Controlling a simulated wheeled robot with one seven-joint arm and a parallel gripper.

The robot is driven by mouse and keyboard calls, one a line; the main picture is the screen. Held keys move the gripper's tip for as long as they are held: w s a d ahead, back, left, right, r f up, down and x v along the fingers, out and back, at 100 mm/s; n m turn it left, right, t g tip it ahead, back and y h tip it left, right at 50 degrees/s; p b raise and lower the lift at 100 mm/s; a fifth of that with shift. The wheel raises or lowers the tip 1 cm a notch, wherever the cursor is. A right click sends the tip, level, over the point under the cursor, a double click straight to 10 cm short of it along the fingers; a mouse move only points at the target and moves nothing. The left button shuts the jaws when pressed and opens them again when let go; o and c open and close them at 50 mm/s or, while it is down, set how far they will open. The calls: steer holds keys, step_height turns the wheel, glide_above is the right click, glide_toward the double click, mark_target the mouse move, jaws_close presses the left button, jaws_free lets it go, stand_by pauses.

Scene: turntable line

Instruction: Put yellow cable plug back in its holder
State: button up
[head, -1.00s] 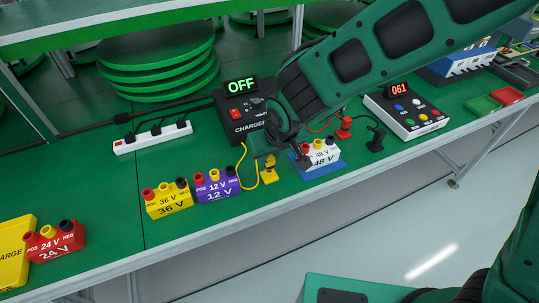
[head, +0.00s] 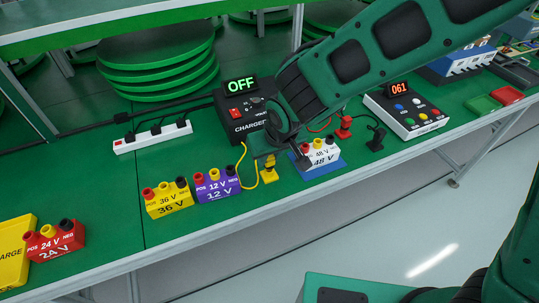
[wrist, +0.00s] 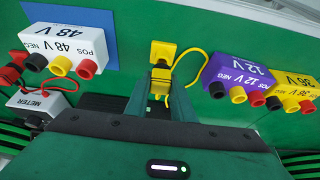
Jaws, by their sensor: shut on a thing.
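The yellow cable plug (wrist: 160,78) is between my gripper's fingers (wrist: 160,92) in the wrist view, and the fingers are shut on it. The yellow holder (wrist: 163,50) is right at the plug's far end. I cannot tell whether the plug is seated in it or only close to it. The yellow cable (wrist: 188,58) loops out to the right of the plug. In the head view the holder (head: 268,178) stands on the green bench between the purple 12 V block and the white 48 V block. My gripper (head: 266,155) is just above it, and my wrist hides much of the plug.
The purple 12 V block (head: 217,188) and yellow 36 V block (head: 168,200) stand left of the holder. The white 48 V block (head: 320,154) is close on the right, on a blue mat. The charger (head: 238,112) behind reads OFF. A red plug (head: 344,128) stands farther right.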

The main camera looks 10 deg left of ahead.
steer(key=shift+f, duration=0.9)
stand_by(1.6)
steer(key=o, duration=1)
steer(key=shift+r, duration=3.75)
